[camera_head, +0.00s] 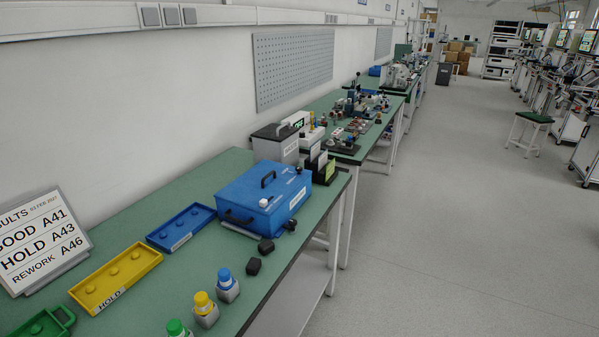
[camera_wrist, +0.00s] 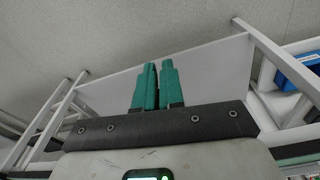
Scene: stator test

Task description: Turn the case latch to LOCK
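My gripper (camera_wrist: 158,64) shows only in the wrist view. Its two green fingers are together with nothing visible between them, apart from the case.
A blue tray (camera_head: 181,228), a yellow HOLD tray (camera_head: 115,276) and a results sign (camera_head: 38,240) are left of the case. The wrist view shows white bench frames (camera_wrist: 200,62) and a blue object (camera_wrist: 298,72). Open floor is right.

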